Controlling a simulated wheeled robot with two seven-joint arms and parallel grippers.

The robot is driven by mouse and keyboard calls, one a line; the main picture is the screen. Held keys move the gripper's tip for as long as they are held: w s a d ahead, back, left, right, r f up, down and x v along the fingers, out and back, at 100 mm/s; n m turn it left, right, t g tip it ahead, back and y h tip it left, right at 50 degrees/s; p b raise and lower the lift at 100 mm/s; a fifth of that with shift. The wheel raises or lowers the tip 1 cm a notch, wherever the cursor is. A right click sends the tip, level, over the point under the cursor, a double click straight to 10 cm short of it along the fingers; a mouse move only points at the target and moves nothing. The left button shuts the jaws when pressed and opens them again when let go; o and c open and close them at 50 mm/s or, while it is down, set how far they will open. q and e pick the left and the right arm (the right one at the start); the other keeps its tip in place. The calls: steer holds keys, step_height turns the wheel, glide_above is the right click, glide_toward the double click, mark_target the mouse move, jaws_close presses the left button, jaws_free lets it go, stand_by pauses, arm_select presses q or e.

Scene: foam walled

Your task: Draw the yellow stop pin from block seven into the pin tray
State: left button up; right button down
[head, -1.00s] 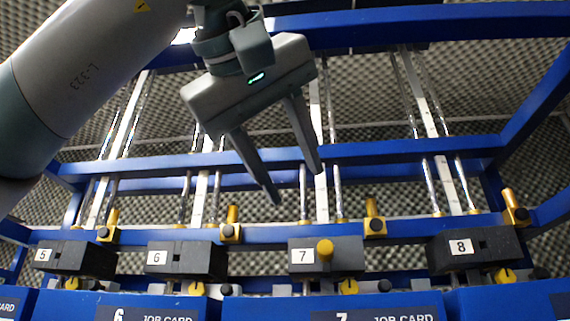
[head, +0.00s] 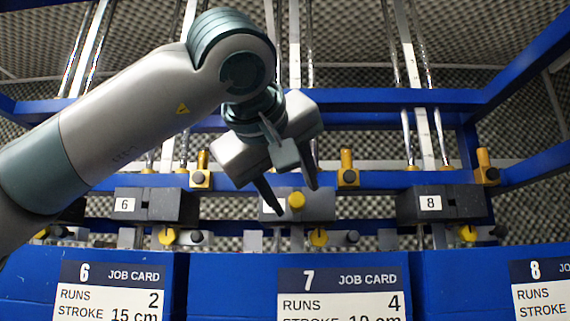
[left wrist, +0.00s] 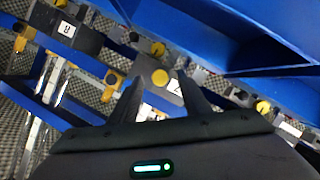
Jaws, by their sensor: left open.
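Block seven (head: 320,206) is a dark grey block on the blue frame, its number label partly covered by my gripper in the head view. The yellow stop pin (head: 297,201) shows as a round yellow knob on its front; it also shows in the left wrist view (left wrist: 160,77). My left gripper (head: 296,199) is open. Its fingertips appear on either side of the pin in both views; I cannot tell whether they reach around it in depth. My right gripper is not in view. I cannot make out a pin tray.
Block six (head: 155,205) and block eight (head: 440,203) stand to either side. A yellow knob (head: 319,238) sits below block seven and a yellow upright fitting (head: 348,170) behind it. Blue fronts with job cards (head: 340,295) lie below.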

arm_select(q)
steer(key=shift+w+d+f, duration=0.1)
steer(key=shift+w+f, duration=0.05)
steer(key=shift+w, duration=0.25)
jaws_close()
steer(key=shift+s, duration=0.25)
steer(key=s+b, duration=0.2)
steer(key=s, duration=1.1)
steer(key=shift+b, duration=0.35)
stand_by(2.3)
stand_by(0.5)
steer(key=shift+s, duration=0.1)
